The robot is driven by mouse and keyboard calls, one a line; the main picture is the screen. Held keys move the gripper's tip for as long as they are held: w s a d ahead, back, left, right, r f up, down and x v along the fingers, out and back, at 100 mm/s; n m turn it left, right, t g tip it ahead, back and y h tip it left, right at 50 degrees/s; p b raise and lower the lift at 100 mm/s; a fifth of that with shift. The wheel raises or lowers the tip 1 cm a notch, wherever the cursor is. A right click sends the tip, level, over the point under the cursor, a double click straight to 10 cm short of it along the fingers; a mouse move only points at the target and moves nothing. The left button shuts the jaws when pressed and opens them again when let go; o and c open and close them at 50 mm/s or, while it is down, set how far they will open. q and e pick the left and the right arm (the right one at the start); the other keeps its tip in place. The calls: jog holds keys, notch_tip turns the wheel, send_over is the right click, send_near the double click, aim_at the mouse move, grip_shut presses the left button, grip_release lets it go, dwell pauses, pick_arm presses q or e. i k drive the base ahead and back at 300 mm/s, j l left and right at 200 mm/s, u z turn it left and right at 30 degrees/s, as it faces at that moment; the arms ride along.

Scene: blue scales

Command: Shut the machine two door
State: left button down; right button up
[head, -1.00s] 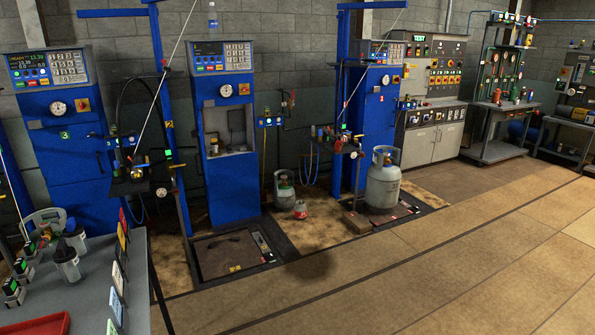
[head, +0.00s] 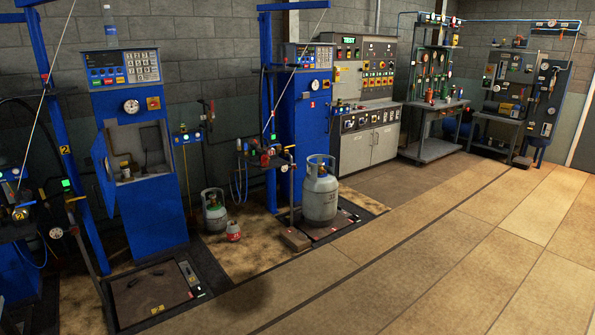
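Machine two (head: 150,215) is a tall blue scale cabinet at the left of the head view, beside a blue post with a yellow 2 (head: 65,150). Its middle compartment (head: 140,145) is open, and small items inside are hard to make out. The blue door (head: 103,175) stands swung out at the compartment's left edge. Neither of my grippers is in view.
A platform (head: 150,292) lies on the floor before machine two. A side fixture (head: 20,210) juts in at left. The tan floor (head: 450,240) at right is clear.

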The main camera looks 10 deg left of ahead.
aim_at(102, 172)
jog(key=i+u, duration=0.4)
jog(key=i+l+u, duration=0.1)
jog(key=i+u, duration=0.35)
jog(key=i+j+u, duration=0.35)
jog(key=i, duration=0.45)
jog(key=i+l+u, duration=0.1)
jog(key=i+u, duration=0.2)
jog(key=i, duration=0.45)
